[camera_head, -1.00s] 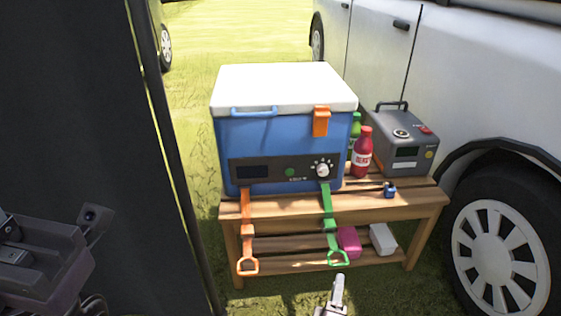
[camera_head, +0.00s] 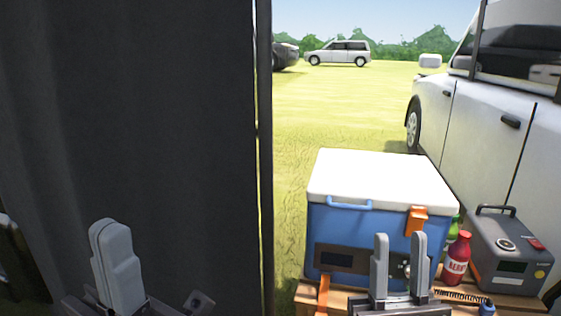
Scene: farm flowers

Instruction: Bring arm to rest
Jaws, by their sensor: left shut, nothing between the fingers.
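My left gripper (camera_head: 110,240) is at the lower left, in front of a dark hanging panel. Its fingers point up and are shut with nothing between them. My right gripper (camera_head: 399,245) is at the bottom, right of centre. Its two fingers point up with a clear gap between them, and I see nothing held. It overlaps the front of a blue cooler box in the view; whether it touches the box I cannot tell.
The blue cooler (camera_head: 330,227) with a white lid (camera_head: 380,178) stands on a wooden table (camera_head: 308,297). Beside it are a red bottle (camera_head: 457,262), a green bottle and a grey device (camera_head: 512,252). The dark panel (camera_head: 130,120) fills the left; a white vehicle (camera_head: 480,130) stands right.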

